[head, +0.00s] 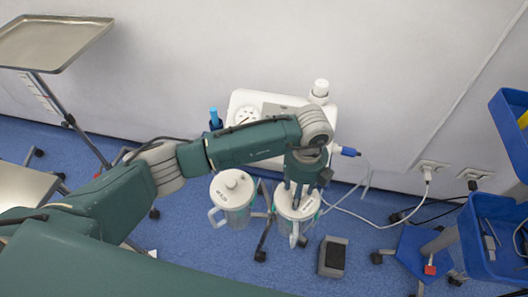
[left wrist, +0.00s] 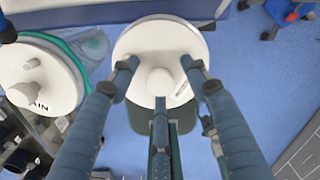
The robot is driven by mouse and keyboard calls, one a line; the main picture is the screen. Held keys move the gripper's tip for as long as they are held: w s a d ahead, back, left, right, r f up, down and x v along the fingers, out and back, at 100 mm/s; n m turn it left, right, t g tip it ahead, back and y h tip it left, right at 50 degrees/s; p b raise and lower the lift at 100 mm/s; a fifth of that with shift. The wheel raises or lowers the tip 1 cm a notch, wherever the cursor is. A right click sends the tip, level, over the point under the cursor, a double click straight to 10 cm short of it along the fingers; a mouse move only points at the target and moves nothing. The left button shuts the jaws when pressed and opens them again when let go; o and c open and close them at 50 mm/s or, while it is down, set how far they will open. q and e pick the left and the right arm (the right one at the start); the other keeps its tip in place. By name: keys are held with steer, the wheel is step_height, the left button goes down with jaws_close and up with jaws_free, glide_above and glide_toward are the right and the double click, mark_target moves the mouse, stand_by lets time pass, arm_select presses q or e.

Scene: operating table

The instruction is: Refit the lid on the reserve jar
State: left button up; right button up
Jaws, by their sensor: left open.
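A round white lid (left wrist: 158,38) with a raised centre knob and a small label lies under my left gripper (left wrist: 160,72). The gripper's fingers are open and spread around the knob, with clear gaps to it. In the head view my left gripper (head: 297,196) points down over the right-hand jar, whose white lid (head: 283,207) is partly hidden by the fingers. The lid covers the jar from above, so I cannot tell if it is fully seated. The left-hand jar (head: 233,191) wears a white lid; in the wrist view this lid (left wrist: 38,75) reads "AIN". My right gripper is out of view.
A white suction unit (head: 250,102) stands behind the jars, against the wall. A grey foot pedal (head: 332,257) lies on the blue floor to the right. White tubing (head: 350,212) and a blue trolley (head: 470,235) are farther right. The green table surface (head: 150,272) fills the front left.

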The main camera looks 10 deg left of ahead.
arm_select(q)
step_height(320, 180, up, 9)
steer(key=p, duration=0.6)
steer(key=shift+p, duration=0.4)
steer(key=s+a+r+n+b, duration=0.1)
steer(key=a+r+n, duration=0.7)
steer(key=n, duration=0.9)
steer(key=s+a+r+n+b, duration=0.1)
steer(key=a+r+n, duration=0.8)
steer(key=n, duration=0.9)
steer(key=shift+s+r+b, duration=0.2)
steer(key=shift+s+b, duration=0.2)
steer(key=shift+s, duration=0.4)
